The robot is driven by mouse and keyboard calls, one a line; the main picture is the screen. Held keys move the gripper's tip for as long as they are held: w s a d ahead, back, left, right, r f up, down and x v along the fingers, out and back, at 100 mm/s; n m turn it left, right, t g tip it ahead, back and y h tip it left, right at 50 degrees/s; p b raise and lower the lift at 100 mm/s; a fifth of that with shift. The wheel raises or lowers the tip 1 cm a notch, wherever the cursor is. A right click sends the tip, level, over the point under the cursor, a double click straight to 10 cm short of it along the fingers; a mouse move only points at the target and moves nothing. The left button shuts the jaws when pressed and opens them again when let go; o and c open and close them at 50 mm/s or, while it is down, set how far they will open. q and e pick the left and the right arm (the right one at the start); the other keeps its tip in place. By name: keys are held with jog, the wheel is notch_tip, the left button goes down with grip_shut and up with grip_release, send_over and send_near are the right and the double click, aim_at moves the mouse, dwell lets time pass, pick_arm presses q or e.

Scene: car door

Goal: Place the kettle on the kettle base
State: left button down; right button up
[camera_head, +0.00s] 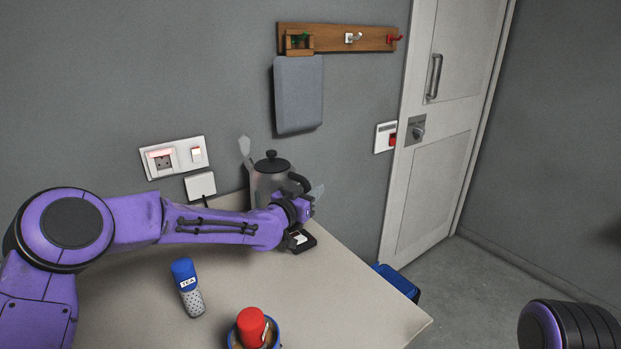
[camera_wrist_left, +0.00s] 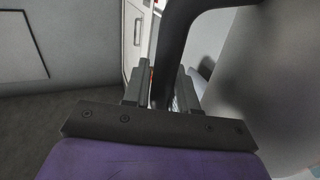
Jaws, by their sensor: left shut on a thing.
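The kettle (camera_head: 266,184) is grey with a black lid and a black handle. It stands upright at the table's back edge near the wall, partly hidden by my left forearm. My left gripper (camera_head: 304,203) is at its right side, shut on the handle. In the left wrist view the black handle (camera_wrist_left: 182,40) passes between the fingers (camera_wrist_left: 160,88), with the kettle's grey body to the right. The kettle base cannot be made out. The kettle's bottom is hidden, so I cannot tell what is under it. My right gripper is out of view.
A socket panel (camera_head: 175,157) is on the wall. The table's right part (camera_head: 360,300) is clear.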

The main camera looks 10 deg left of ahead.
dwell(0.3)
pick_arm(q)
jog(key=c, duration=1.3)
grip_release()
jog(key=shift+f, duration=0.3)
jog(key=o, duration=0.4)
jog(key=shift+s+r, duration=0.1)
jog(key=shift+r, duration=0.15)
jog(key=b+v, duration=0.2)
jog(key=v, duration=1)
jog(key=shift+b, duration=0.3)
